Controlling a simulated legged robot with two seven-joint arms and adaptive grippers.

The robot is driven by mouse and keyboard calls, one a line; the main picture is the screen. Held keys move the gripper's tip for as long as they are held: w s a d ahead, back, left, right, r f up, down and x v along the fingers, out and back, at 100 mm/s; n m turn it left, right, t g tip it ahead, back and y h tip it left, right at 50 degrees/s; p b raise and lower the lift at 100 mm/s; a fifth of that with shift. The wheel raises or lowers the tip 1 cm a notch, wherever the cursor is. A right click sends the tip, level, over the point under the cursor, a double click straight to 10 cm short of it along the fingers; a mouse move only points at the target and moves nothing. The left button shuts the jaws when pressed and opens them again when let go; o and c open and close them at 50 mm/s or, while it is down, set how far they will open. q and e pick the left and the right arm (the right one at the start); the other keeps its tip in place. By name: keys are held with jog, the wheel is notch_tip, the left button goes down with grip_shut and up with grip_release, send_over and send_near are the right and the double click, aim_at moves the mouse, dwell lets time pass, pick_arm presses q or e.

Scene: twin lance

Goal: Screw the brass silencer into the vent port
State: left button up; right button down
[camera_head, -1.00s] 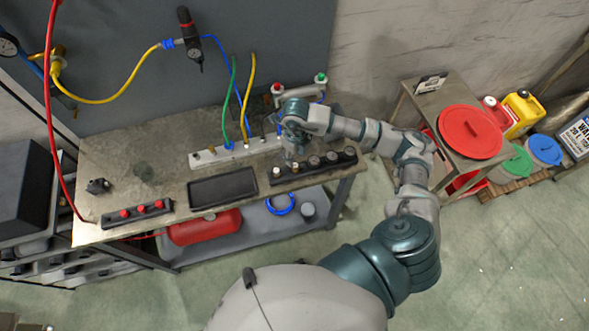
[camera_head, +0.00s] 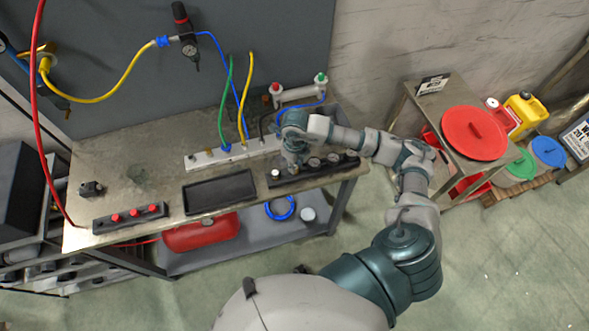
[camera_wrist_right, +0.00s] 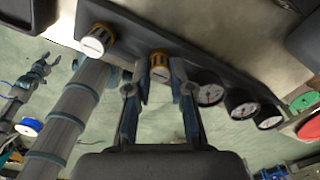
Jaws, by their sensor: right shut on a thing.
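My right gripper (camera_wrist_right: 158,95) is over the black rack at the table's front right. In the right wrist view its two fingers stand on either side of a brass silencer (camera_wrist_right: 160,66) with a pale top, and are shut on it. The silencer still stands at the rack. In the head view the right gripper (camera_head: 292,163) covers it. The white manifold (camera_head: 205,159) lies behind the rack, with hoses running up from it. I cannot make out the vent port. What looks like my left gripper (camera_wrist_right: 38,72) shows small at the left of the wrist view.
The black rack (camera_wrist_right: 125,22) also holds a white-topped brass fitting (camera_wrist_right: 97,40) and several gauges (camera_wrist_right: 208,90) close to my fingers. An empty black tray (camera_head: 220,190) and a red-button strip (camera_head: 130,215) lie to the left. A double-ended fitting (camera_head: 298,93) stands behind.

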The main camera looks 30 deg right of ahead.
jog(key=shift+r+p, duration=0.35)
jog(key=shift+r, duration=0.3)
dwell(0.6)
jog(key=shift+r+p, duration=1)
jog(key=shift+r, duration=0.8)
